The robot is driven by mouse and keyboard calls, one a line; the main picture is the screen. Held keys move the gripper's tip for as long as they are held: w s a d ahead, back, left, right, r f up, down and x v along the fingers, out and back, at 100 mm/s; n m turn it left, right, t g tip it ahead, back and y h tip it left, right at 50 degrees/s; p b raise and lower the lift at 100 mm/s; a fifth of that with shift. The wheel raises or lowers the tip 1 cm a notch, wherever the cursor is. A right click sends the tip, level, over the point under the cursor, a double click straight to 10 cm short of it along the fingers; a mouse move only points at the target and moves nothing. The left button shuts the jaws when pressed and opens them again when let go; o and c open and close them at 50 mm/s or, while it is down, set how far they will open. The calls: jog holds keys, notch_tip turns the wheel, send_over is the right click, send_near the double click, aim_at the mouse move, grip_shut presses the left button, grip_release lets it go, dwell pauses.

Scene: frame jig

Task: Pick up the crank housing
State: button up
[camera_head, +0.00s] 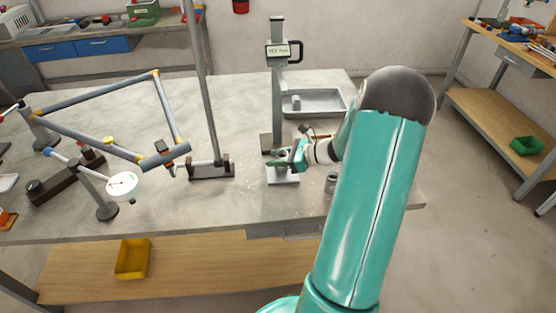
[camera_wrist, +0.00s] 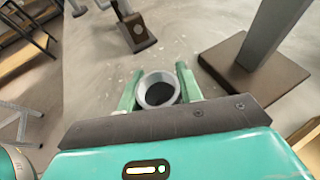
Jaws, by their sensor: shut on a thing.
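The crank housing (camera_wrist: 158,102) shows in the wrist view as a short grey metal ring with a dark hollow inside. My gripper (camera_wrist: 158,84) has its two green fingers on either side of it, shut on it. In the head view my gripper (camera_head: 284,160) is over the front middle of the bench, just in front of the grey upright tool. A pale plate (camera_head: 283,178) lies below it. In the head view I cannot make out the housing apart from the fingers.
The press-like upright (camera_head: 277,95) stands close behind my gripper. A pole stand (camera_head: 211,168) is to its left, then the bicycle frame (camera_head: 95,138) and a dial gauge (camera_head: 122,186). A grey tray (camera_head: 322,101) lies behind. A small grey cylinder (camera_head: 332,182) stands to the right.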

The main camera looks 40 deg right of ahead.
notch_tip(320, 180, up, 2)
jog(key=shift+r, duration=0.1)
jog(key=s+d+r, duration=0.2)
jog(key=s+r, duration=0.8)
jog(key=s, duration=0.4)
jog(key=w+d+f+m+h, duration=0.3)
jog(key=w+d, duration=0.1)
jog(key=d, duration=0.1)
jog(key=w+d+f+m+t+h, duration=0.1)
jog(key=w+d+f+m+h, duration=0.2)
jog(key=d, duration=0.3)
jog(key=w+d+f+m+h, duration=0.3)
jog(key=w+d+h, duration=0.1)
jog(key=w+d, duration=0.2)
jog(key=shift+t, duration=0.4)
jog(key=shift+w+d+f, duration=0.2)
jog(key=shift+w+f, duration=0.05)
jog(key=shift+f, duration=0.15)
jog(key=shift+w+d+f, duration=0.15)
jog(key=shift+f, duration=1.5)
